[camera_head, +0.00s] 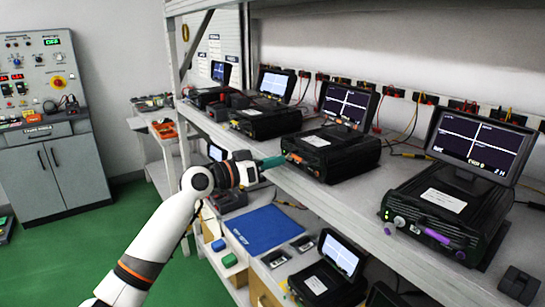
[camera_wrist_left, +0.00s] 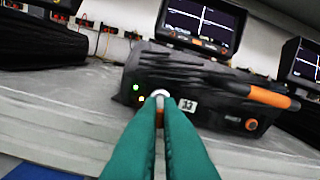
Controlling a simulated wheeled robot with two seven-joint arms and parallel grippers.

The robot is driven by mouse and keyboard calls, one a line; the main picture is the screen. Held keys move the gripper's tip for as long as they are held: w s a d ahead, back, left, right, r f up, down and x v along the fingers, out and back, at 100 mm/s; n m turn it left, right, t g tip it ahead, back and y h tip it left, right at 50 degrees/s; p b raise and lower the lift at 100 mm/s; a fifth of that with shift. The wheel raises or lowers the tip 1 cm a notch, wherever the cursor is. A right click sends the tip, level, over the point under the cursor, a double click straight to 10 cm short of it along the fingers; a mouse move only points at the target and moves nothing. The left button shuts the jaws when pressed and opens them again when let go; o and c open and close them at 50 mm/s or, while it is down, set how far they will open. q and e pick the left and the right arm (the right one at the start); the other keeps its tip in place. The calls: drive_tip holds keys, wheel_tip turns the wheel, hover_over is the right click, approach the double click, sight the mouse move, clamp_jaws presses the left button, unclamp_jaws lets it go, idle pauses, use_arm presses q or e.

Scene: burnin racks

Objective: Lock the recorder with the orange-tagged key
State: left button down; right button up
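The black recorder (camera_head: 335,150) with orange trim stands on the upper shelf, its screen (camera_head: 347,103) lit above it. In the left wrist view its front (camera_wrist_left: 190,75) shows a 13 label, an orange-ended handle (camera_wrist_left: 262,95) and a round silver lock (camera_wrist_left: 159,94). My left gripper (camera_head: 279,161) reaches the recorder's left front corner. In the wrist view its teal fingers (camera_wrist_left: 159,108) close on a small orange piece (camera_wrist_left: 159,118), seemingly the orange-tagged key, directly at the lock. The fingers hide most of the key, so its turn angle cannot be told. My right gripper is out of view.
Other recorders stand on the same shelf, including a purple-trimmed one (camera_head: 450,208) at the right and one (camera_head: 265,118) at the left. The shelf edge (camera_head: 345,210) runs below my gripper. The lower shelf holds a blue mat (camera_head: 262,229) and another recorder (camera_head: 328,283).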

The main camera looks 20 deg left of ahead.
use_arm(q)
drive_tip(key=shift+r+n+p, duration=0.2)
drive_tip(key=shift+n+p, duration=1.35)
drive_tip(key=shift+n, duration=1.25)
drive_tip(key=c, duration=1.9)
unclamp_jaws()
drive_tip(key=shift+w+d+f, duration=0.1)
